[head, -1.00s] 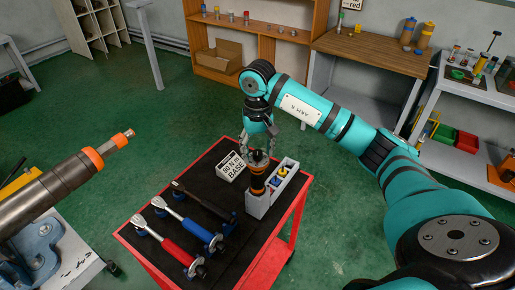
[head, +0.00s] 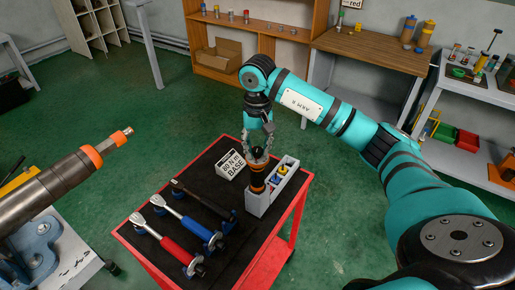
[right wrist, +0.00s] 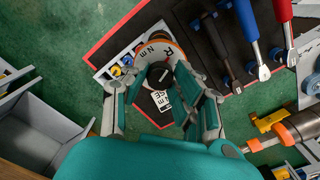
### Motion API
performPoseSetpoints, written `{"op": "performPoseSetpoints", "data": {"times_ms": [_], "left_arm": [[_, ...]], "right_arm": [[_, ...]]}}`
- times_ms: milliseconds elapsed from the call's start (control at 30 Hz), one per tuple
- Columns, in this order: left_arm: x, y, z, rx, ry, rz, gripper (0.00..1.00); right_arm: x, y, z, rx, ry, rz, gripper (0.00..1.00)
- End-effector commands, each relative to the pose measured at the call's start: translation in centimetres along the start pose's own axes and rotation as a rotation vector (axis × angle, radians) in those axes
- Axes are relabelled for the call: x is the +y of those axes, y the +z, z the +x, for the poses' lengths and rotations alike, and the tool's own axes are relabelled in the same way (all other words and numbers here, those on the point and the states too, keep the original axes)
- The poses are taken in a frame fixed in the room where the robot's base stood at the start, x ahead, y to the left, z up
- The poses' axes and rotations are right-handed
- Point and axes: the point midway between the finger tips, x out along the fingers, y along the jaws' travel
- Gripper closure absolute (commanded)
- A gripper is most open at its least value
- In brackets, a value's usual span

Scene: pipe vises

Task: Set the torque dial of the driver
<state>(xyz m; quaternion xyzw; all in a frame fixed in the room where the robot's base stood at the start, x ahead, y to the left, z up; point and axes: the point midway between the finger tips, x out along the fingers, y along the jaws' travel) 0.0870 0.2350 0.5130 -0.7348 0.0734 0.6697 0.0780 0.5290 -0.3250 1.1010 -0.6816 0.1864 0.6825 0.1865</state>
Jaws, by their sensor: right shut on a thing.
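The driver (head: 258,168), black and orange, stands upright at one end of a grey holder on the cart. My right gripper (head: 258,145) points down at its upper end. In the right wrist view its two fingers (right wrist: 163,95) lie on either side of the driver's head (right wrist: 158,74), and the gripper is shut on the driver. An orange and white ring (right wrist: 160,48) with "N m" lettering shows beyond it; the dial's setting is not readable. A sign reading "N m BASE" (head: 232,166) stands beside the driver, its number small. My left gripper is not in view.
Torque wrenches with red (head: 172,241), blue (head: 195,226) and black handles lie on the red cart's dark top. The holder's tray (head: 283,179) has small coloured parts. A clamped pipe with an orange band (head: 92,156) juts in at left. Green floor (head: 170,120) behind is open.

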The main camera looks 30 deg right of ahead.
Motion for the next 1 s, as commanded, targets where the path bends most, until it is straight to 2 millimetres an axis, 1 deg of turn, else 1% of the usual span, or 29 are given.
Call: {"op": "performPoseSetpoints", "data": {"times_ms": [33, 400, 1000], "left_arm": [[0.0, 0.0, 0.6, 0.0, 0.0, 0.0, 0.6], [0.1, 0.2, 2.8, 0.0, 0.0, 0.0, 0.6], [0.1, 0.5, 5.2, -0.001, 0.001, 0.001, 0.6]], "right_arm": [[0.0, -0.1, 0.2, 0.003, -0.002, 0.036, 1.0], [0.0, -0.1, 0.2, 0.003, -0.002, 0.376, 1.0], [0.0, -0.1, 0.1, 0.002, -0.003, 0.946, 1.0]]}}
